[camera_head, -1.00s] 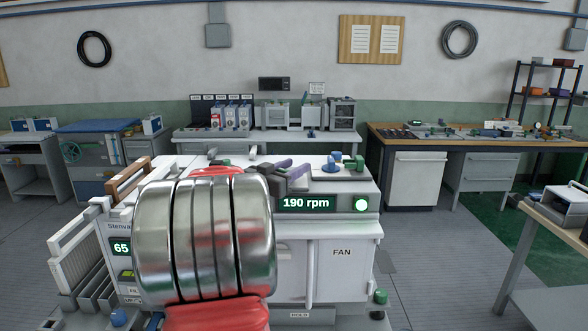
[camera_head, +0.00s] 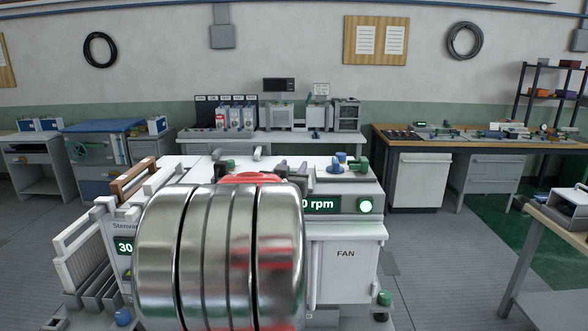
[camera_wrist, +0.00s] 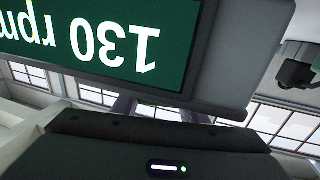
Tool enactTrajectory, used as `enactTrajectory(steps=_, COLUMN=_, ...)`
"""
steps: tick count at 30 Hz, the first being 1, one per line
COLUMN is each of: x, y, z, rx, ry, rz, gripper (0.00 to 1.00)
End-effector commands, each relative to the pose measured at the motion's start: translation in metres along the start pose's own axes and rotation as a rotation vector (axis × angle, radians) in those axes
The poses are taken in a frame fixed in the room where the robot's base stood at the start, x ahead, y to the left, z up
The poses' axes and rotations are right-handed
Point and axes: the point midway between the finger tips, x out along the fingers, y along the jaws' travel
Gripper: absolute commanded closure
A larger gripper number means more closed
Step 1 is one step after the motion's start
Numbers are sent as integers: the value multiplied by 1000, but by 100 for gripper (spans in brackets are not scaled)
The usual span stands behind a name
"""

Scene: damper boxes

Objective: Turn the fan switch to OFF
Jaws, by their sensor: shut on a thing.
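The white machine (camera_head: 332,265) labelled FAN stands in front of me. Its rpm display (camera_head: 325,204) is partly covered by my silver arm in the head view; upside down in the wrist view, the display (camera_wrist: 105,42) reads 130 rpm. A round lamp beside it glows green. My gripper (camera_wrist: 158,108) shows in the wrist view beyond its dark body, just past the display, its fingers close together and partly hidden. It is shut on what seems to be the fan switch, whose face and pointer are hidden.
A blue knob (camera_head: 340,158) and a green knob (camera_head: 361,166) stand on the machine's top at the right. A brown handle (camera_head: 134,176) and upright white panels (camera_head: 82,243) are at the left. Benches line the back wall.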

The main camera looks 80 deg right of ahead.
Motion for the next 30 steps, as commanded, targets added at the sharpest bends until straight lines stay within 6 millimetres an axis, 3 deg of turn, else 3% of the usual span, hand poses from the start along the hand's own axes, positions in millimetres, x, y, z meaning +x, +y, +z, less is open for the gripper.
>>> enactTrajectory(steps=26, x=0, y=-6, z=-3, rx=0, ry=5, rz=-84, gripper=83)
enactTrajectory(steps=27, x=0, y=-6, z=-3, rx=0, ry=5, rz=-84, gripper=60)
enactTrajectory(steps=30, x=0, y=-6, z=-3, rx=0, ry=4, rz=-84, gripper=53)
